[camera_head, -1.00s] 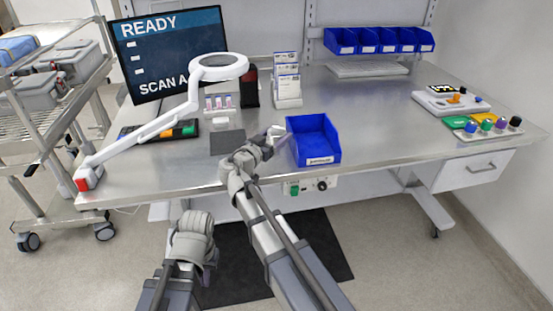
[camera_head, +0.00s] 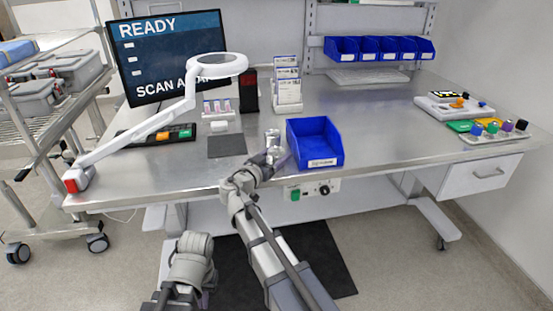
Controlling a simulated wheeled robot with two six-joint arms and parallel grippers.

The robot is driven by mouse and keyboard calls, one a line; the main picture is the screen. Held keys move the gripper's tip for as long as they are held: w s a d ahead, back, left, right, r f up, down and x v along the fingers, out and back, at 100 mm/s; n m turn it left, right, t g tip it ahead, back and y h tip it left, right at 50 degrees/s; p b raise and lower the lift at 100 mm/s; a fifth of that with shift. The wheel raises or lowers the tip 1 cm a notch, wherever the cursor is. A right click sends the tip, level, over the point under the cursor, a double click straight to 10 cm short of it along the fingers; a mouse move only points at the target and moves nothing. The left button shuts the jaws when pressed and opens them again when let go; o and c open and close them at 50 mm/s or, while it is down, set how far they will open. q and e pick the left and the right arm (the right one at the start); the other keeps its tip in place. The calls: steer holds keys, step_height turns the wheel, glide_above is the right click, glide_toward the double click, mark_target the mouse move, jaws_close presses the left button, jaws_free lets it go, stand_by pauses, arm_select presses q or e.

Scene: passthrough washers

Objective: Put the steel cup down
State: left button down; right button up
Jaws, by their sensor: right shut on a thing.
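The steel cup (camera_head: 272,137) is a small shiny metal vessel just left of the blue bin, over the steel bench. My right gripper (camera_head: 271,156) is shut on it at the bench's front part. The cup looks upright; whether its base touches the bench is hard to tell, as the gripper and wrist partly hide it. My left arm is folded low at the bottom, in front of the bench. Its fingers are not clear there and no held thing shows.
An open blue bin (camera_head: 315,162) stands close to the right of the cup. A dark square mat (camera_head: 227,146) lies to its left. A white magnifier lamp (camera_head: 216,65) arches over the left side. The bench (camera_head: 395,125) is clear right of the bin.

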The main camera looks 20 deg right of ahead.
steer(key=shift+f, duration=0.1)
arm_select(q)
steer(key=shift+f, duration=0.15)
arm_select(e)
steer(key=o, duration=1.3)
arm_select(q)
steer(key=shift+r, duration=0.2)
arm_select(e)
steer(key=shift+r, duration=0.2)
